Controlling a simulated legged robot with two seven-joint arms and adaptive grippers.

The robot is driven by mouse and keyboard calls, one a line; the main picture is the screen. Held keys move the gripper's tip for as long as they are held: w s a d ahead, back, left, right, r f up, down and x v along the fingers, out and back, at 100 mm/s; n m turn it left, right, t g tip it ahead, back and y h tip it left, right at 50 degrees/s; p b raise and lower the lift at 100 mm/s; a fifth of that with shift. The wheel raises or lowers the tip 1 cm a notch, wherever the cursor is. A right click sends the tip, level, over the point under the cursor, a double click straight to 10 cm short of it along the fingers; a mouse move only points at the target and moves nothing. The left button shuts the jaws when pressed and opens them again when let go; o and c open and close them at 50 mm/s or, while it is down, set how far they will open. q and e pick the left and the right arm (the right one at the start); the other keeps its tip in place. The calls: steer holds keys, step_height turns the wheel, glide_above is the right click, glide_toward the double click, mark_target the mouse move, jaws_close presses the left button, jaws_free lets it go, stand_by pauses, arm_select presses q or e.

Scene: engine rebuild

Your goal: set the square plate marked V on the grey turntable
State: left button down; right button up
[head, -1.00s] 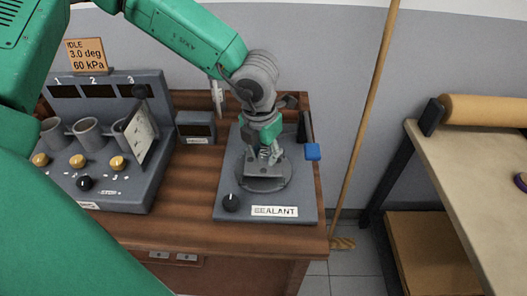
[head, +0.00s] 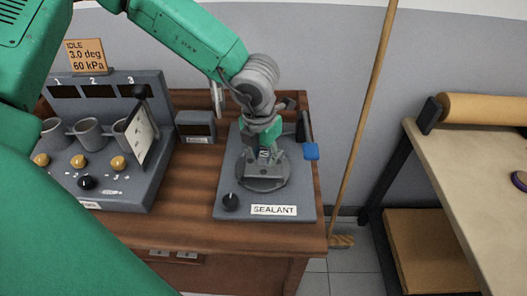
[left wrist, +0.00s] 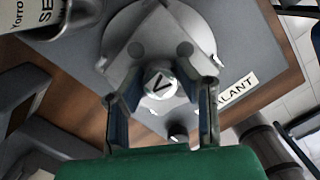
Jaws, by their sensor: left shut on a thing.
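The grey square plate marked V (left wrist: 155,38) has a round knob with a V on top (left wrist: 160,84). My left gripper (head: 264,151) is shut on this knob, with one finger on each side in the left wrist view (left wrist: 163,98). In the head view the plate (head: 263,171) is level over the round grey turntable (head: 250,186), at or very near its surface. I cannot tell whether they touch. The turntable sits on the station labelled SEALANT (head: 230,213). The plate and gripper hide part of its disc. My right gripper is not in view.
A black knob (head: 230,202) stands at the station's front left. A blue-ended lever (head: 311,151) is on its right. A small grey box (head: 195,128) and a console with several cups (head: 108,185) stand to the left. A broom (head: 362,110) leans beyond the table.

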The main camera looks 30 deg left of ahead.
arm_select(q)
steer(key=shift+a+f, duration=0.1)
stand_by(0.4)
steer(key=shift+a+f, duration=0.1)
steer(key=shift+f, duration=0.5)
steer(key=shift+r, duration=0.1)
stand_by(0.7)
steer(key=shift+f+p, duration=0.2)
steer(key=shift+p, duration=0.2)
stand_by(0.4)
steer(key=c, duration=1.1)
jaws_free()
steer(key=shift+r, duration=0.15)
